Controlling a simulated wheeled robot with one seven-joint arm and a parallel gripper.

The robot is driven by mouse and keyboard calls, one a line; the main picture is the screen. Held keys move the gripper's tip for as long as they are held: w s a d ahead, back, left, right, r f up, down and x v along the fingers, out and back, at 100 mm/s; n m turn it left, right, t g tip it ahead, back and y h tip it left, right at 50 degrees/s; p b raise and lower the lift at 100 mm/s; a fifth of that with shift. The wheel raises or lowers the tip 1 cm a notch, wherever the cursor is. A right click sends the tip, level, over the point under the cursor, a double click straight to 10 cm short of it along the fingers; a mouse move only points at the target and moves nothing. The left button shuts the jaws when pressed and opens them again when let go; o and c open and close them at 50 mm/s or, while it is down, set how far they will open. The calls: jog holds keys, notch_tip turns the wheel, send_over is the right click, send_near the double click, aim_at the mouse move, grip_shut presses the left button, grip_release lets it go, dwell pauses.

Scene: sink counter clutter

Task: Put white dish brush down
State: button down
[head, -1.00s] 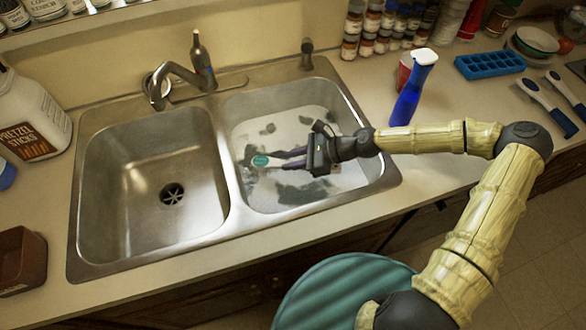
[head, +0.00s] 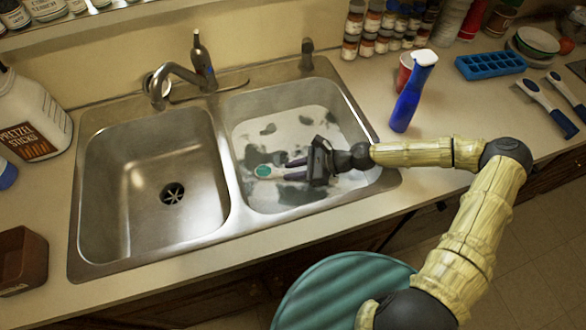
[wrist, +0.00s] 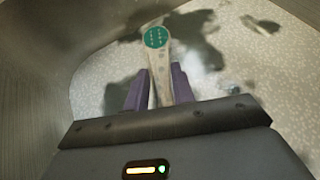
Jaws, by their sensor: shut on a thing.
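The white dish brush (head: 262,172) has a round green-teal patch on its end. It is in the right sink basin (head: 240,196), low over the speckled pale bottom. My gripper (head: 290,169) reaches in from the right, with its dark fingers shut on the brush's handle. In the wrist view the brush (wrist: 156,42) points away from my purple fingers (wrist: 157,88), with the handle between them. I cannot tell whether the brush touches the basin bottom.
The left basin (head: 150,190) is empty. A blue spray bottle (head: 408,100) and red cup (head: 404,72) stand right of the sink. A blue ice tray (head: 490,64) and two blue-handled brushes (head: 532,93) lie further right. The faucet (head: 180,72) stands behind.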

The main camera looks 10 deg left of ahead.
jog(key=shift+f, duration=0.6)
jog(key=c, duration=1.2)
grip_release()
jog(key=shift+o, duration=0.2)
jog(key=shift+r, duration=0.25)
jog(key=v, duration=0.4)
jog(key=b+v, duration=0.1)
jog(key=v, duration=0.7)
jog(key=shift+w+r, duration=0.1)
jog(key=shift+r, duration=0.3)
jog(key=shift+r, duration=0.1)
